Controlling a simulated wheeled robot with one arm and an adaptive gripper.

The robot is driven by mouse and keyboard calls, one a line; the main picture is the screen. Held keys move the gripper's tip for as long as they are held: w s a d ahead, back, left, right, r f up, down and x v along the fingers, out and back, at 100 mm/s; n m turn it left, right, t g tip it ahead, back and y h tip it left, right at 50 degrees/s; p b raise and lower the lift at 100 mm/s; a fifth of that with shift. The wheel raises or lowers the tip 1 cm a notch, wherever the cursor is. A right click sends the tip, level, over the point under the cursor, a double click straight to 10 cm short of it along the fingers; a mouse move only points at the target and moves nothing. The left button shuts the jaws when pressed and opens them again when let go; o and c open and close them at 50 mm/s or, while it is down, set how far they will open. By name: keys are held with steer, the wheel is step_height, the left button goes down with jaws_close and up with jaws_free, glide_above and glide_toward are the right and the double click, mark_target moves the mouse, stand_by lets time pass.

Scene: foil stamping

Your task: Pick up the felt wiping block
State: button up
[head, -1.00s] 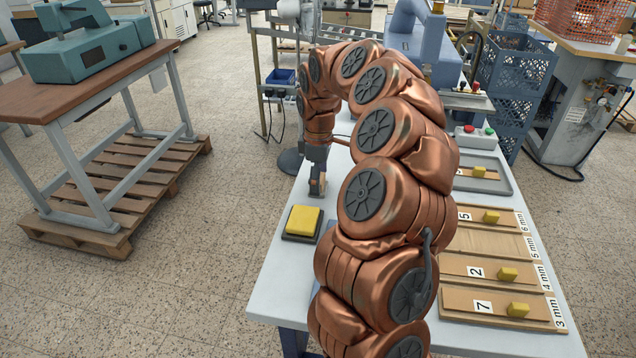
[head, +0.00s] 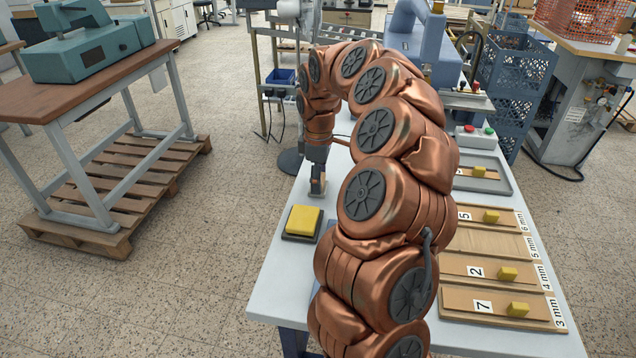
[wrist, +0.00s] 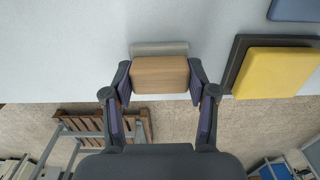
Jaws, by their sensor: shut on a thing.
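The felt wiping block (wrist: 160,76) is a wood-coloured block with a grey felt layer along its far edge in the wrist view. My gripper (wrist: 160,82) has one finger pressed on each side of it and is shut on it. In the head view, my gripper (head: 318,178) points down at the left edge of the white table, with the block (head: 319,188) small and partly hidden by the fingers. The block appears at or very near the table top; I cannot tell whether it touches.
A yellow pad on a dark base (head: 303,221) is close by on the white table (head: 268,290); the pad also shows in the wrist view (wrist: 274,73). Numbered wooden boards with yellow knobs (head: 490,270) lie at the right. A blue press (head: 418,50) stands at the back.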

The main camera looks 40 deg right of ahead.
steer(key=shift+r, duration=0.1)
step_height(320, 180, up, 10)
steer(key=shift+f+b, duration=0.1)
steer(key=shift+b, duration=0.85)
steer(key=o, duration=0.6)
steer(key=c, duration=0.4)
steer(key=shift+c, duration=0.2)
